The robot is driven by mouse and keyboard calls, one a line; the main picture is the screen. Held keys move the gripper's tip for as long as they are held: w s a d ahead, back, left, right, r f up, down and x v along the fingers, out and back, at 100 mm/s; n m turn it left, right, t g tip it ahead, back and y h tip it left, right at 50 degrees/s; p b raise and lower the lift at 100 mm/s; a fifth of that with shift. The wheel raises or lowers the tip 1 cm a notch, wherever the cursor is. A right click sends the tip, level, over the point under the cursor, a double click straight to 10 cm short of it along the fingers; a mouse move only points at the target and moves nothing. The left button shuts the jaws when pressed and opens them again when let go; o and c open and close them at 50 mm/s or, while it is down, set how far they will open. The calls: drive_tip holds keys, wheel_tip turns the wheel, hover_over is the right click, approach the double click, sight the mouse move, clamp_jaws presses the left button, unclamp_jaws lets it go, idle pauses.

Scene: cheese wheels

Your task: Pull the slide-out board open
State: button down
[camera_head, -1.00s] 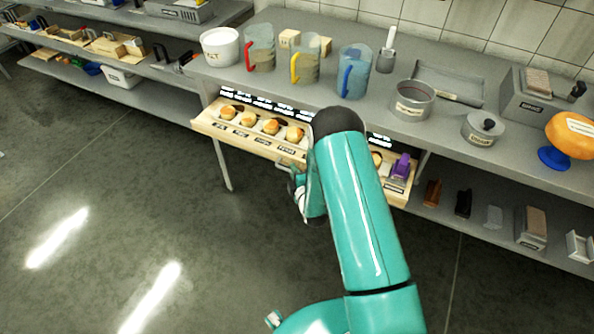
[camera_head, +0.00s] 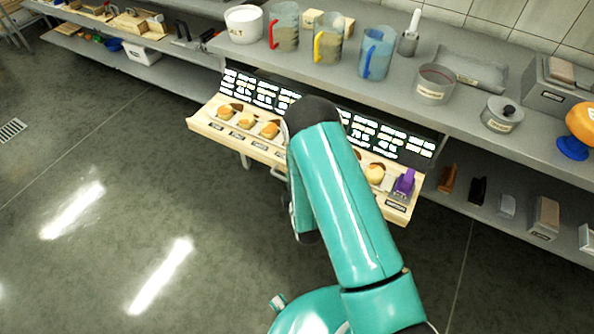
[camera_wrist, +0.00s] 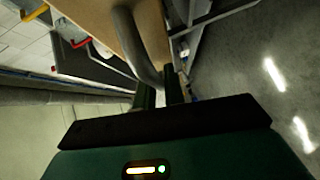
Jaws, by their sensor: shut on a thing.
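The slide-out board (camera_head: 232,138) is a pale wooden board under the worktop and stands pulled out towards me. Its tan wood also shows in the wrist view (camera_wrist: 90,20). The board carries several small cheese pieces in a row and a purple object (camera_head: 403,184) at its right end. Its grey bar handle (camera_wrist: 138,50) runs down between my fingers in the wrist view. My gripper (camera_wrist: 160,96) is shut on this handle. In the head view my teal arm hides the gripper and the middle of the board.
The grey worktop (camera_head: 455,112) above holds a white tub (camera_head: 243,24), several jugs, a round tin (camera_head: 434,84) and a lidded pot (camera_head: 502,114). A lower shelf (camera_head: 520,225) at right holds small blocks. The floor (camera_head: 110,180) in front and left is clear.

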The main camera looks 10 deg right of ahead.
drive_tip(key=shift+s+a, duration=0.75)
drive_tip(key=shift+s, duration=0.3)
drive_tip(key=c, duration=1.8)
unclamp_jaws()
drive_tip(key=shift+o, duration=0.2)
drive_tip(key=v, duration=1.3)
drive_tip(key=shift+s, duration=0.35)
drive_tip(key=shift+r, duration=0.15)
